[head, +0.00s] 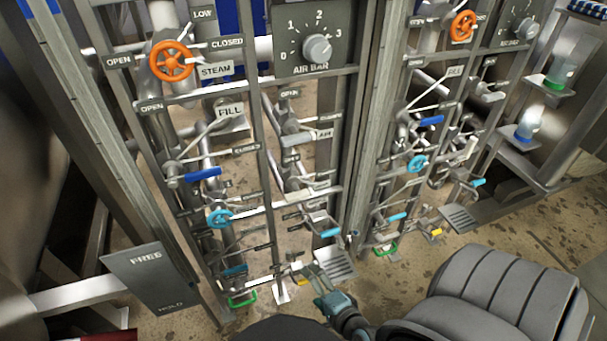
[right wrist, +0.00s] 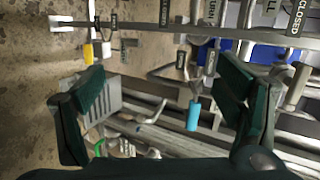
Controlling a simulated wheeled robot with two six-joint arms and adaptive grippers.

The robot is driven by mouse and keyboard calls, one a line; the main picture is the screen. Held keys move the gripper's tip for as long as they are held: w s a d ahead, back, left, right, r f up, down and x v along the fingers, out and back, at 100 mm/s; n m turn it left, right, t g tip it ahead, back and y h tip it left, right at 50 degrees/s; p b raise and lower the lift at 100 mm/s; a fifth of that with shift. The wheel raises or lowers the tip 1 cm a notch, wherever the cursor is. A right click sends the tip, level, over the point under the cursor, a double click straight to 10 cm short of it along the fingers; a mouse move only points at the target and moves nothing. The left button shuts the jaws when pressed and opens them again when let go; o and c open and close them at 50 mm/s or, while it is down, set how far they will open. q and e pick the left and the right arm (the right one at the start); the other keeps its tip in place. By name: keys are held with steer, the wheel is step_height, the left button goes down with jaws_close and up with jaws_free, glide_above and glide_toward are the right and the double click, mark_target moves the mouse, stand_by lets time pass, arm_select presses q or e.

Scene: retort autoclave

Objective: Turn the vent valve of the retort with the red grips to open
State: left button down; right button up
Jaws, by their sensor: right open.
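Two valve panels stand side by side. I cannot read a vent label, so I cannot tell which handle is the vent valve. My right gripper (head: 324,288) is low in front of the left panel, close to a small yellow handle (head: 299,281) and a slotted grey plate (head: 336,262). In the right wrist view my right gripper (right wrist: 165,97) is open and empty. A light-blue lever grip (right wrist: 193,115) shows between its fingers, nearer the right one. The yellow handle (right wrist: 88,52) lies beyond the left finger. My left gripper is out of view.
The left panel has an orange wheel (head: 172,61), a blue lever (head: 203,174), a light-blue wheel (head: 219,218) and a green handle (head: 242,299). A FREE/HOLD plate (head: 152,276) stands at left. A red edge (head: 95,337) shows at bottom left. Bare floor (head: 520,225) lies right.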

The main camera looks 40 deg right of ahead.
steer(key=w+d+r+m+t+h+b, duration=0.2)
steer(key=w+r+m+t, duration=0.1)
steer(key=r+m, duration=0.5)
steer(key=m+t+h+b, duration=0.1)
steer(key=m+h+b, duration=0.15)
steer(key=m, duration=0.95)
glide_toward(300, 198)
steer(key=p+x, duration=0.1)
steer(key=x, duration=1)
steer(key=shift+d, duration=0.1)
steer(key=shift+c, duration=0.2)
steer(key=c, duration=1.1)
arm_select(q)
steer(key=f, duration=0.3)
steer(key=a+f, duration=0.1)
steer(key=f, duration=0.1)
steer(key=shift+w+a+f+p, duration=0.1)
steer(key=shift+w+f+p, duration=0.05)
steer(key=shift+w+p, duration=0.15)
